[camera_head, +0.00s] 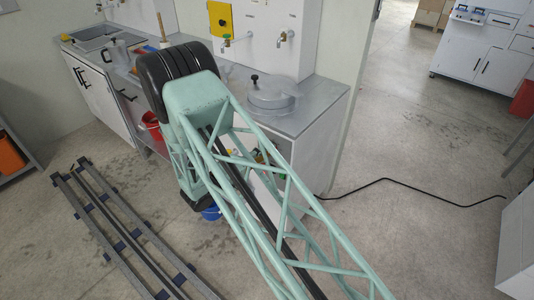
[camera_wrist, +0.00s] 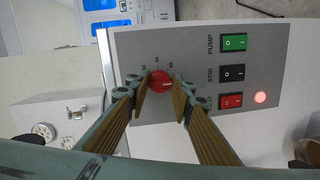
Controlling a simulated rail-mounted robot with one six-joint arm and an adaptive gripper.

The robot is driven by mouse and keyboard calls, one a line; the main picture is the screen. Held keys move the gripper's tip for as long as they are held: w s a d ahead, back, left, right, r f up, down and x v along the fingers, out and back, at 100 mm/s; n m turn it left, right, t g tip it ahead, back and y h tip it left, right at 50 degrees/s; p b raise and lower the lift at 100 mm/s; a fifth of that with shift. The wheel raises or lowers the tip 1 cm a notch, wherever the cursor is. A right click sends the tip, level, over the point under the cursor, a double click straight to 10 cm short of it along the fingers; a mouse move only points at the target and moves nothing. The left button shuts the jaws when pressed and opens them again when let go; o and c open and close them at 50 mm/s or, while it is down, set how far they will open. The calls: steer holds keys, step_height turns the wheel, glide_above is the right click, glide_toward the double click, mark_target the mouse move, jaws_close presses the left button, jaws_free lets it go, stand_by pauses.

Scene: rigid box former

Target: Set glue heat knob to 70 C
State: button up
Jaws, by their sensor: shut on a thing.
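The pointer lies roughly level in the picture, toward the right. In the head view my green lattice arm fills the middle, and neither the knob nor my gripper can be made out.
Beside the knob are a green PUMP switch (camera_wrist: 233,42), a black STIR switch (camera_wrist: 231,73), a red switch (camera_wrist: 230,101) and a lit red lamp (camera_wrist: 260,98). In the head view a counter (camera_head: 318,108) holds a round lidded pot (camera_head: 271,94). A black cable (camera_head: 400,182) crosses the floor.

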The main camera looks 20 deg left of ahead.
steer(key=shift+r, duration=0.1)
steer(key=o, duration=0.8)
steer(key=shift+s+a, duration=0.1)
steer(key=shift+s, duration=0.05)
steer(key=shift+v, duration=5.8)
steer(key=shift+r, duration=0.1)
